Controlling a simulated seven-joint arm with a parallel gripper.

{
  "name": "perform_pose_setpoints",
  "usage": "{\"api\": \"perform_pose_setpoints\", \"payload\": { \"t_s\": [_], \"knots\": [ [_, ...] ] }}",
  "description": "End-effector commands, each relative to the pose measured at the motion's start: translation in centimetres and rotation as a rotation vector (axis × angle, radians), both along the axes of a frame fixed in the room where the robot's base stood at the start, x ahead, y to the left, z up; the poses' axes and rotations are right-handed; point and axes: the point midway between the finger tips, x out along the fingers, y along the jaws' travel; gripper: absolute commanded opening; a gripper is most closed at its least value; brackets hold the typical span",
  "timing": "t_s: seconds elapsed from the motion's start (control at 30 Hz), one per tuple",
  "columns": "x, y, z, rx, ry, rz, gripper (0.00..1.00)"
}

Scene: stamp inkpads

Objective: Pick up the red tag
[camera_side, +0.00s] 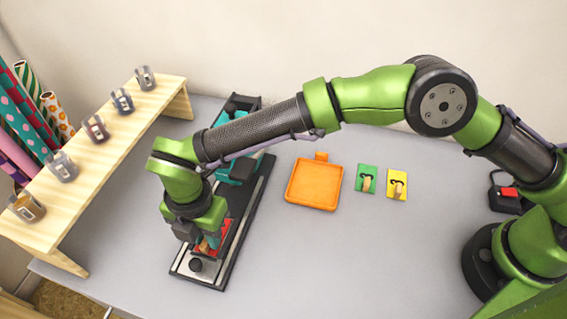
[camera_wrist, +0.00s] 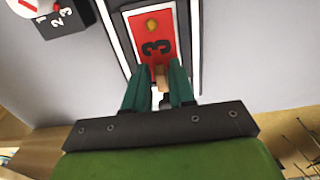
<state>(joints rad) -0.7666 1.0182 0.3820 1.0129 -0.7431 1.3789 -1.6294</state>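The red tag (camera_wrist: 152,38) lies in the black-framed track of the press-like device (camera_side: 181,268), marked with a black 3 and a gold dot in the wrist view. A tan tab (camera_wrist: 160,76) stands at its near end. My gripper (camera_wrist: 160,68) has its two teal fingers on either side of this tab, with no clear gap, so it looks shut on it. In the side view the red tag (camera_side: 226,228) shows partly behind my gripper (camera_side: 205,244). It appears still down in the track.
An orange tray (camera_side: 314,185) sits empty right of the device. A green tag (camera_side: 366,179) and a yellow tag (camera_side: 397,184) lie beyond it. A wooden shelf (camera_side: 110,150) with several small holders stands left. A black box with a red top (camera_side: 507,195) is at far right.

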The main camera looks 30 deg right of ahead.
Motion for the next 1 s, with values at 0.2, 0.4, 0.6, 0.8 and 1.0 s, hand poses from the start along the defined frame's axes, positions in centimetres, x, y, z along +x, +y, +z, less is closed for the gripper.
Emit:
{"api": "perform_pose_setpoints", "payload": {
  "t_s": [0.2, 0.4, 0.6, 0.8, 1.0],
  "knots": [
    [0.0, 0.0, 0.0, 0.000, 0.000, 0.000, 0.00],
    [0.0, 0.0, 0.0, 0.000, 0.000, 0.000, 0.00],
    [0.0, 0.0, 0.3, 0.001, -0.001, 0.000, 0.00],
    [0.0, 0.0, 2.1, 0.001, -0.001, 0.000, 0.00],
    [-0.7, -1.0, 3.8, -0.002, 0.001, 0.002, 0.00]
  ]
}}
